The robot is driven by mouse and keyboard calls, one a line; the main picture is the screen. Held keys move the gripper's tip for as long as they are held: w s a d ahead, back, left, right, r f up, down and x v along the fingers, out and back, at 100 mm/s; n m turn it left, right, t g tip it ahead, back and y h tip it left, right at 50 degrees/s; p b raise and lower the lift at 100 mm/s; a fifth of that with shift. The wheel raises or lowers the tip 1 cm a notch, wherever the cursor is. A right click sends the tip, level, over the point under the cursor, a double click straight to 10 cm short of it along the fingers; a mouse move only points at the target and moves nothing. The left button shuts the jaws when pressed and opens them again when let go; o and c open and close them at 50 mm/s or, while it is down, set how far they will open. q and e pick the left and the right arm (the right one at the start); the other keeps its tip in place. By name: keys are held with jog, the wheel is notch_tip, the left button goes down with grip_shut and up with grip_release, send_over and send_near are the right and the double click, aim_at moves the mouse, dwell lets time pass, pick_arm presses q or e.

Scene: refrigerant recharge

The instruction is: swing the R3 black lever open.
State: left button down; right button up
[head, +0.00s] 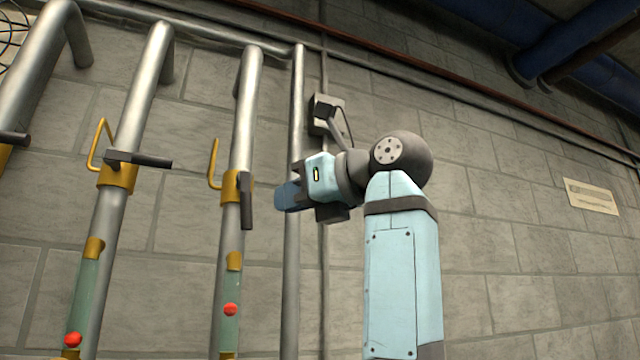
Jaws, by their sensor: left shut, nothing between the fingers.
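Three vertical silver pipes carry black levers. The lever on the right-hand pipe (246,202) hangs down along the pipe at a brass valve body (230,187). The lever on the middle pipe (140,159) points out sideways to the right. A third lever (14,138) shows at the left edge, also roughly sideways. No R3 label is readable, so I cannot tell which lever is R3. My left gripper (286,197) is shut and empty. In the picture it lies to the right of the hanging lever, apart from it, in front of a thinner pipe.
Yellow bent handles (213,165) stick up by the middle and right-hand valves. A grey wall box (327,114) with a cable is behind my arm. The brick wall to the right is mostly clear.

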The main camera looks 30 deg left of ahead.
aim_at(251, 210)
pick_arm(q)
jog(key=a, duration=0.5)
jog(key=shift+w+a+f+p, duration=0.15)
jog(key=shift+w+a+p, duration=0.05)
jog(key=shift+w+p, duration=0.1)
